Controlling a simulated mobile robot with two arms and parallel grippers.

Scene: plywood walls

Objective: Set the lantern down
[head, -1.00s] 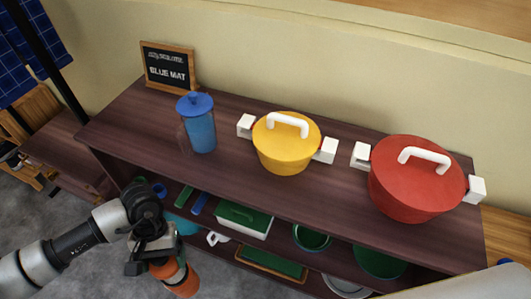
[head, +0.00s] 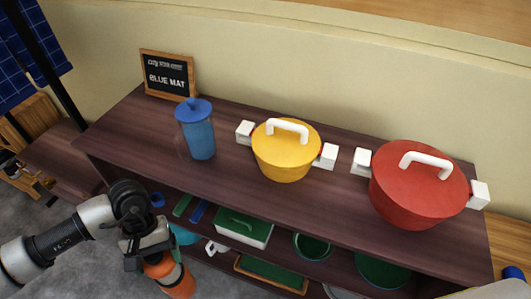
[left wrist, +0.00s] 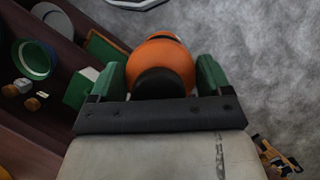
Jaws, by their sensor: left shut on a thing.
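The orange lantern (head: 170,277) hangs in my left gripper (head: 148,255), in front of the shelf unit at the lower left of the head view. In the left wrist view the lantern (left wrist: 165,62) sits between the two green fingers of the gripper (left wrist: 160,80), which are shut on it. Grey floor shows beyond it. My right gripper is not in view. A small framed sign (head: 167,75) reading "BLUE MAT" stands at the left end of the shelf top.
The dark wooden shelf top (head: 235,190) carries a blue pitcher (head: 198,135), a yellow pot (head: 286,155) and a red pot (head: 415,190). The lower shelf holds a green-lidded box (head: 243,228), green bowls and several small items. Clear top surface lies left of the pitcher.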

